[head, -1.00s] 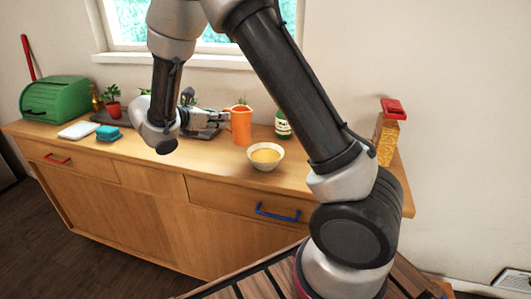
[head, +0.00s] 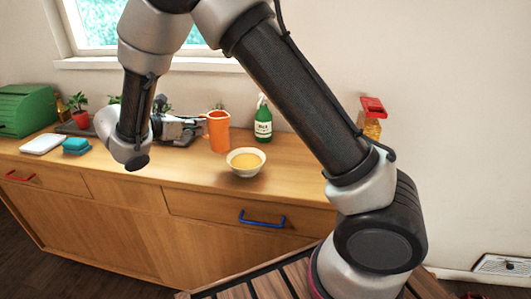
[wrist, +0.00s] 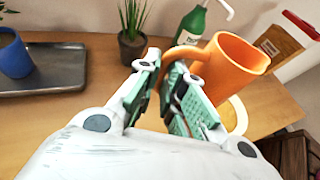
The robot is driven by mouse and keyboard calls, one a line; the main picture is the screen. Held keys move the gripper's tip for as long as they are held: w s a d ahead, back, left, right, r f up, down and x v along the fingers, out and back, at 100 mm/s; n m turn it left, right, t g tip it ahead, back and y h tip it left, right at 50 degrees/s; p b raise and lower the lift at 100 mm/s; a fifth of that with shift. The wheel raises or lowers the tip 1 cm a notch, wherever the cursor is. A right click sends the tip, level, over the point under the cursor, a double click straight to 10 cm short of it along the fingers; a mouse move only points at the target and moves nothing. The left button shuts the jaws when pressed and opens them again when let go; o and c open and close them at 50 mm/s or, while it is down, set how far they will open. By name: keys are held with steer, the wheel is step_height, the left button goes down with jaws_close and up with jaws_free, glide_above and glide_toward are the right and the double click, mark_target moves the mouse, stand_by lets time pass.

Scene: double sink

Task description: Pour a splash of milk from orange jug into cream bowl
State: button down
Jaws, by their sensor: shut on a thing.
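My gripper (head: 203,120) is shut on the handle of the orange jug (head: 219,132), reaching it from the left. In the wrist view the fingertips (wrist: 170,68) meet at the handle and the jug (wrist: 240,65) stands just beyond them. The jug looks upright in the head view; I cannot tell if its base touches the counter. Its milk is not visible. The cream bowl (head: 246,170) stands on the counter in front and to the right of the jug, with something yellowish inside. In the wrist view the bowl (wrist: 237,112) is partly hidden by the jug and a finger.
A red-topped container (head: 372,118) is further right, partly behind my arm. The counter right of the bowl is clear.

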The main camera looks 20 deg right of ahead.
mark_target(203, 116)
steer(key=r+m, duration=0.1)
steer(key=s+d+r+m+t+y, duration=0.1)
steer(key=r+m, duration=0.1)
steer(key=shift+s+d+r+t+y, duration=0.3)
steer(key=shift+s+d+r, duration=0.05)
steer(key=shift+d, duration=0.05)
steer(key=shift+f+m+t+y, duration=0.3)
steer(key=shift+f+m, duration=0.2)
steer(key=shift+f, duration=1)
steer(key=shift+s+f, duration=0.1)
steer(key=shift+f, duration=0.1)
steer(key=shift+s+d+r+m+t+y, duration=0.3)
steer(key=shift+s+d+m+t+y, duration=0.15)
steer(key=shift+m, duration=0.3)
steer(key=shift+s+d+r+m+t+y, duration=0.2)
steer(key=shift+r+m+t+y, duration=0.15)
steer(key=shift+m+t, duration=0.3)
steer(key=shift+d, duration=0.1)
